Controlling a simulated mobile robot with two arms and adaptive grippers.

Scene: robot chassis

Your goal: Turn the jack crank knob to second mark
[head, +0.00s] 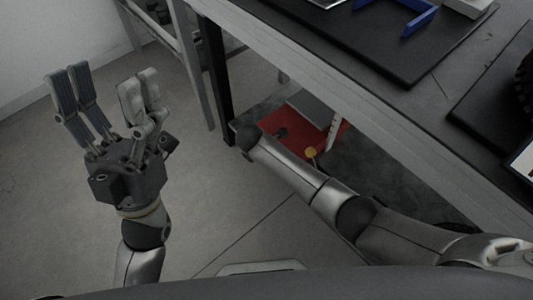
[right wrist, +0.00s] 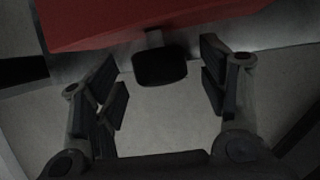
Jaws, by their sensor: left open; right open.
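A black knob (right wrist: 160,66) on a short stem sticks out below a red body (right wrist: 130,20) in the right wrist view. My right gripper (right wrist: 161,78) is open. Its fingers stand on either side of the knob with gaps, and I see no contact. In the head view, a red unit (head: 325,133) lies under the table, partly hidden by the tabletop and my right arm. The right gripper's fingers are hidden there. I cannot make out the crank's marks. My left gripper (head: 105,84) is open and empty, fingers up, left of the table.
The table (head: 285,50) runs diagonally above the red unit, with a dark leg (head: 216,70) at its left end. A pale upright post (head: 333,128) and a small yellow round part (head: 311,152) are by the unit. The floor (head: 60,220) around my left arm is clear.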

